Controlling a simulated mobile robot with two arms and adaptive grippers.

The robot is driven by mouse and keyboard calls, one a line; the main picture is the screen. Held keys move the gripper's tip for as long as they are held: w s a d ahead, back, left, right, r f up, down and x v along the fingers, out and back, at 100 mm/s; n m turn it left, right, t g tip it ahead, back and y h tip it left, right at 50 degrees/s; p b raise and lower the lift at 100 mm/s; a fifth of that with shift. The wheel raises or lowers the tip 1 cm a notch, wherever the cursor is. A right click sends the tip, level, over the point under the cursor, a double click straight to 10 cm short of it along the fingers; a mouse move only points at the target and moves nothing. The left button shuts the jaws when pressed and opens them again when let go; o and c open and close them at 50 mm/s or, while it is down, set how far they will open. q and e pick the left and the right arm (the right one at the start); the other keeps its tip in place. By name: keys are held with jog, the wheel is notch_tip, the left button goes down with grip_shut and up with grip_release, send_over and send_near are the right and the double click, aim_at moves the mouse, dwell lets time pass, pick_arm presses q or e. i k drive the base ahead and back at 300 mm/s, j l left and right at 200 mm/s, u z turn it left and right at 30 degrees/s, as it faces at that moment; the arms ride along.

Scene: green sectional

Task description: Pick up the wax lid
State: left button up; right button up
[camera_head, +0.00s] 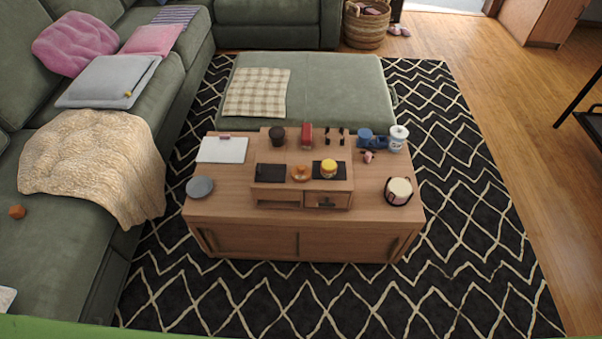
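I cannot tell for certain which thing is the wax lid. A small round yellow item (328,168) sits on a dark square on the right of the raised desk organizer (268,195). A small orange item (300,173) lies just left of it. The organizer stands on the wooden coffee table (240,207). Neither of my grippers is in view.
Around the organizer are a grey disc (200,187), a white pad (222,150), a dark cup (277,136), a red item (306,134), a blue-white jar (398,138) and a cream round item (399,191). A green sofa (60,260) stands left; patterned rug (470,200) is clear in front and right.

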aim_at(300, 173)
jog(key=i+l+u, duration=0.2)
jog(key=i+l, duration=0.15)
jog(key=i+l+u, duration=0.2)
jog(key=l, duration=0.4)
jog(key=i, duration=0.15)
